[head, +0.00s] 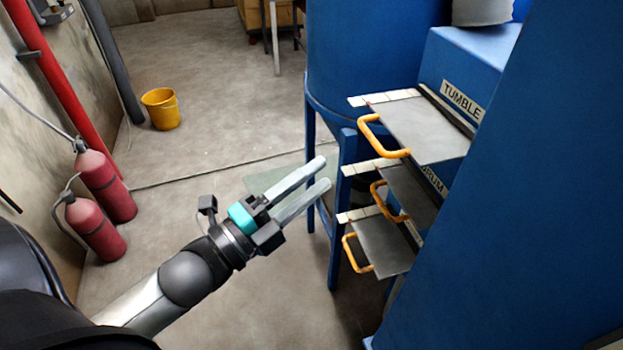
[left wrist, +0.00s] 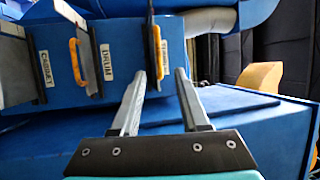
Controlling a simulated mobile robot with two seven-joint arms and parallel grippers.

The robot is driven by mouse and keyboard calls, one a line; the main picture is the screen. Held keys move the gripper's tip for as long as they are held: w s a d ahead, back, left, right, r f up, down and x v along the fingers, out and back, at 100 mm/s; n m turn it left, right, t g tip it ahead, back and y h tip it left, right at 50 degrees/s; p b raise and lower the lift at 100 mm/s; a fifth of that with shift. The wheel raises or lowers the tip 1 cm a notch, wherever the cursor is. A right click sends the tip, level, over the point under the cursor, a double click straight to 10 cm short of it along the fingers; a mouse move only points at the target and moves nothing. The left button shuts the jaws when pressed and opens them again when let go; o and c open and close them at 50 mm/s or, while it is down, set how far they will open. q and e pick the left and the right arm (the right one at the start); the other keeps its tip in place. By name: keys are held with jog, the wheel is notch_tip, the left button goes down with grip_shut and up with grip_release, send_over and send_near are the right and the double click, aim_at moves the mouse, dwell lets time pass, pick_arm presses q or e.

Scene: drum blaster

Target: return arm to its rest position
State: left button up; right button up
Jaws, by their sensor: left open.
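My left gripper (head: 323,172) is open and empty. It is in mid-air in the head view, left of the blue machine (head: 480,270), with its fingers pointing up and right toward the machine. It seems apart from the panels and handles. In the left wrist view its two fingers (left wrist: 161,73) are spread with nothing between them, and the machine's labelled face lies beyond them. My left arm comes in from the lower left. My right gripper is not in view.
Three grey panels stick out from the machine: top (head: 425,130), middle (head: 408,190) and bottom (head: 385,252), each with an orange handle. Labels read TUMBLE, DRUM and CABINET. Red extinguishers (head: 105,185) and a yellow bucket (head: 161,108) stand left. Floor between is open.

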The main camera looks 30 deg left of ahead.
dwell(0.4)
pick_arm(q)
jog(key=w+a+f+n+g+y, duration=0.1)
jog(key=a+f+n+y, duration=0.15)
jog(key=f, duration=0.55)
jog(key=w+a+f+n+g+y, duration=0.1)
jog(key=a+f+n+g+y, duration=0.2)
jog(key=f, duration=0.5)
jog(key=s+a+f+n+g+y, duration=0.1)
jog(key=s+f+n+g, duration=0.15)
jog(key=f, duration=0.75)
jog(key=s+a+f+n+g+y, duration=0.1)
jog(key=s+f+n, duration=0.3)
jog(key=f, duration=0.6)
jog(key=s+d+f+n+g, duration=0.3)
jog(key=s+f+g, duration=0.2)
jog(key=s+f, duration=0.5)
jog(key=s+d+f+n+g, duration=0.3)
jog(key=s+f, duration=0.7)
jog(key=s, duration=0.6)
jog(key=shift+s+d+n+g, duration=0.25)
jog(key=shift+n+g, duration=0.35)
jog(key=shift+g, duration=0.55)
